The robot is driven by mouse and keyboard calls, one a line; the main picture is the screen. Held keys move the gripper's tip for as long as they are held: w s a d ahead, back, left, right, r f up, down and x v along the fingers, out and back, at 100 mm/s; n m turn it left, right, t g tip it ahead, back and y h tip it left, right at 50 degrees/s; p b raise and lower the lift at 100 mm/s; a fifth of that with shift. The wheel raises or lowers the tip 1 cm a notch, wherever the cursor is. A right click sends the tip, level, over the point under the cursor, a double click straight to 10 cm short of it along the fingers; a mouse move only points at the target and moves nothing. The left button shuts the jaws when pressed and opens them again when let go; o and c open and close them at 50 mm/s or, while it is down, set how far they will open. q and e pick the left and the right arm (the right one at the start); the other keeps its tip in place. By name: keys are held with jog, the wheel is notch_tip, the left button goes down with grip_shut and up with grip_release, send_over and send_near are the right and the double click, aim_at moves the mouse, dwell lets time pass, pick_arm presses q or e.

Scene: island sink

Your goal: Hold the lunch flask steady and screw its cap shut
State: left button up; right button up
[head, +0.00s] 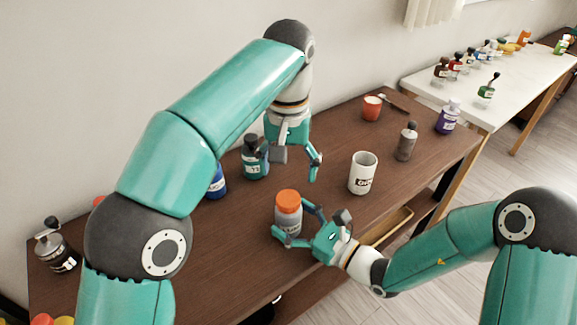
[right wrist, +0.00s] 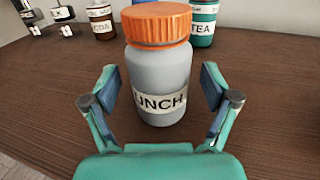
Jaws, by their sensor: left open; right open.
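The lunch flask (head: 288,217) is a grey jar with a label reading "UNCH" in the right wrist view (right wrist: 158,80), standing upright on the brown table. Its orange cap (head: 288,198) sits on top; it also shows in the right wrist view (right wrist: 156,23). I cannot tell how tightly it is screwed. My right gripper (head: 292,222) is open, with its fingers (right wrist: 160,100) on either side of the flask's lower body and gaps visible on both sides. My left gripper (head: 297,172) is open and empty, pointing down above the table behind the flask.
A grey bottle (head: 406,142), purple bottle (head: 447,117) and red cup (head: 372,107) stand farther right.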

jog(key=v, duration=1.1)
jog(key=shift+d, duration=0.25)
jog(key=shift+s, duration=0.2)
